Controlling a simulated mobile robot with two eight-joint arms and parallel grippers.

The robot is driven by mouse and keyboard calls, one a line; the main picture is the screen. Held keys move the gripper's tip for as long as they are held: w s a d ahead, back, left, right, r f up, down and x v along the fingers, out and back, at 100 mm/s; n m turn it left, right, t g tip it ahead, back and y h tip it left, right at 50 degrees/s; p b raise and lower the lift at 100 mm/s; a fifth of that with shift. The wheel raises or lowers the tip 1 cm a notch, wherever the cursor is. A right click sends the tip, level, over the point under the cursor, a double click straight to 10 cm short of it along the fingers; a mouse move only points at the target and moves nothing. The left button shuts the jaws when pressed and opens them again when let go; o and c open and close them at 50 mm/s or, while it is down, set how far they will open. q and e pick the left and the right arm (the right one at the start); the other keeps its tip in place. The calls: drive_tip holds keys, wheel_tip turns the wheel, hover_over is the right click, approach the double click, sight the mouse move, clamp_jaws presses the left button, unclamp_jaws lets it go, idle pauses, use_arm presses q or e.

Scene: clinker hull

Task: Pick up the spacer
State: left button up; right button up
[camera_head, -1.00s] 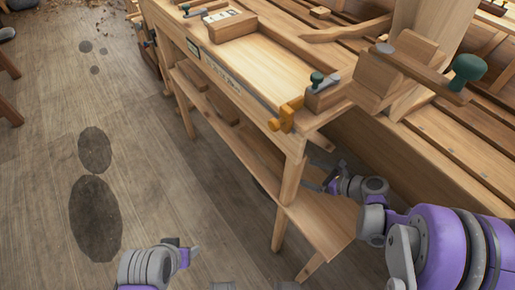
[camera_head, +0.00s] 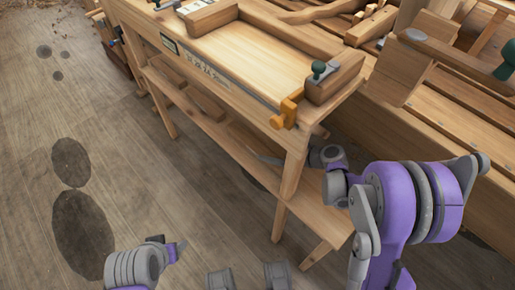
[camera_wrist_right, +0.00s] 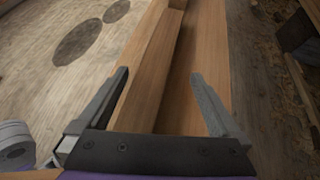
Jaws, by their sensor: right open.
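I cannot pick out the spacer for certain in either view. My right gripper (camera_head: 268,159) is low beside the workbench, above its lower shelf and partly behind a front leg in the head view. In the right wrist view the right gripper (camera_wrist_right: 160,102) is open, its two grey fingers wide apart. Long wooden members (camera_wrist_right: 178,75) lie beyond and between the fingers, with nothing visibly gripped. My left gripper (camera_head: 178,250) is at the bottom of the head view, above the floor and clear of the bench; its opening is not clear.
The workbench (camera_head: 262,66) carries a wooden block (camera_head: 208,18), an orange clamp (camera_head: 287,110) and a green-knobbed wooden piece (camera_head: 335,78). Its lower shelf (camera_head: 312,208) and legs stand around my right arm. The planked hull (camera_head: 440,125) is at right. Open floor (camera_head: 130,165) is at left.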

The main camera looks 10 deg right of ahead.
sight(262, 148)
drive_tip(key=b+x, duration=0.1)
drive_tip(key=x, duration=0.4)
drive_tip(key=shift+a, duration=0.3)
drive_tip(key=shift+s, duration=0.1)
drive_tip(key=shift+c, duration=0.3)
clamp_jaws()
